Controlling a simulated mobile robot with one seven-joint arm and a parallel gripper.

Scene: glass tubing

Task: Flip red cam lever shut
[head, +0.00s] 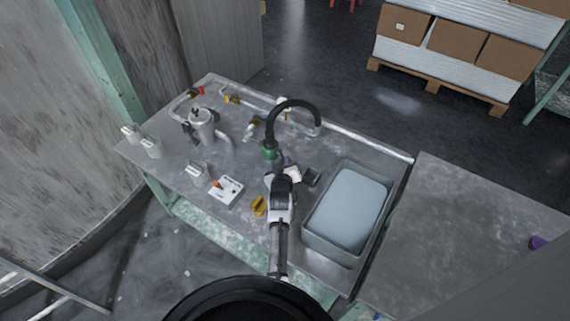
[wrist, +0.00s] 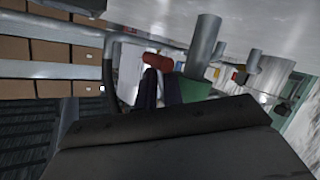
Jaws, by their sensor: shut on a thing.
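The red lever (wrist: 157,61) is a short red bar across the dark fingertips of my gripper (wrist: 160,84) in the wrist view. The jaws are closed on it, though the exact contact is partly hidden. A green fitting (wrist: 195,90) with a grey pipe rising from it sits just right of the fingers. In the head view the green fitting (head: 269,152) is at the end of a black curved hose (head: 290,104). My gripper (head: 283,162) is beside it, just right. The red lever cannot be made out there.
A grey tub (head: 308,240) stands right of my arm. A white box with an orange knob (head: 228,190) and a yellow item (head: 258,206) lie to the left. A metal pot (head: 203,125) stands farther left. Boxes on a pallet (head: 455,47) are behind.

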